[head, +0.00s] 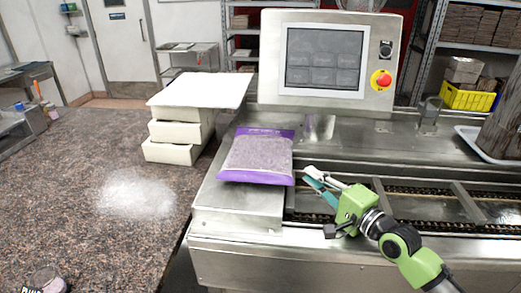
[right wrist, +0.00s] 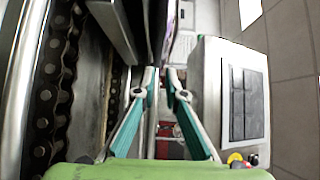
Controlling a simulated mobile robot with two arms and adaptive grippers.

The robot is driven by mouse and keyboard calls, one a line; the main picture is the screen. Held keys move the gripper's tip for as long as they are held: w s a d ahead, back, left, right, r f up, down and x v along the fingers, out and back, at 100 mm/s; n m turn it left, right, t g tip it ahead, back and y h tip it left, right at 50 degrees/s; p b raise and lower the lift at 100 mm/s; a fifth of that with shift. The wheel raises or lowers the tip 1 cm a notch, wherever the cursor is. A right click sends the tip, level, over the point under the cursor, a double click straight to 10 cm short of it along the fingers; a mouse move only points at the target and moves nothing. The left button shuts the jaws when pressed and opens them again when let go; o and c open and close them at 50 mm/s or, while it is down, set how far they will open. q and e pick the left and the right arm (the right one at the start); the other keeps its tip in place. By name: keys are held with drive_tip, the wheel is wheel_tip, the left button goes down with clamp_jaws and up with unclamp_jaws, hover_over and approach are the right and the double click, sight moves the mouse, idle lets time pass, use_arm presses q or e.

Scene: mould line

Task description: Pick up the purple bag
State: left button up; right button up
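The purple bag (head: 257,157) is a clear pack of greyish contents with purple bands at its top and bottom ends. It lies on the flat steel plate (head: 236,205) at the left end of the machine. My right gripper (head: 306,176) is just right of the bag's lower right corner, over the conveyor's edge, and seems apart from it. In the right wrist view its two teal fingers (right wrist: 162,78) have a narrow gap between the tips, with nothing seen held. A thin purple strip, seemingly the bag (right wrist: 170,25), shows beyond the tips. My left gripper is not in view.
A control panel (head: 325,58) with a red button stands behind the bag. Conveyor chains (head: 430,192) run to the right.

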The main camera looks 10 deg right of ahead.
sight(286, 156)
drive_tip(key=shift+x, duration=1.1)
drive_tip(key=shift+w+a+r+p, duration=0.15)
drive_tip(key=shift+w+r+p, duration=0.05)
drive_tip(key=shift+p, duration=0.15)
drive_tip(key=p+x, duration=0.1)
drive_tip(key=x, duration=0.2)
drive_tip(key=shift+w+a+r, duration=0.1)
drive_tip(key=shift+w+a, duration=0.1)
drive_tip(key=shift+w, duration=0.05)
drive_tip(key=shift+w+a, duration=0.25)
drive_tip(key=shift+w, duration=0.25)
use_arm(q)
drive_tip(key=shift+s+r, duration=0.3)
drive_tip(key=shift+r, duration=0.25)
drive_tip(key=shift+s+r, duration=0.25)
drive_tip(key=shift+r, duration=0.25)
use_arm(e)
drive_tip(key=shift+s, duration=0.1)
clamp_jaws()
